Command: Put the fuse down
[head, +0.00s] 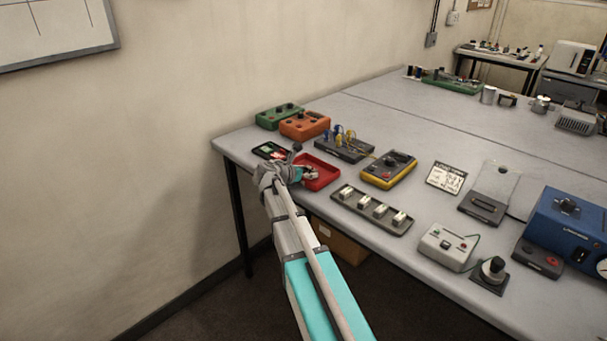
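My gripper (308,173) is at the left end of the bench, over or in a red tray (326,180). My wrist covers the tray's left part. The fingers are small and dark here, and I cannot tell whether they are open or shut. I cannot make out a fuse in or near them. A dark grey holder strip (371,211) with several white blocks lies to the right of the red tray, apart from my gripper.
A small dark tray (270,150) lies just behind my wrist. Green (279,116) and orange (305,126) boxes stand at the back left. A yellow-edged meter (389,170) stands right of the red tray. The grey bench (440,125) has free room farther back.

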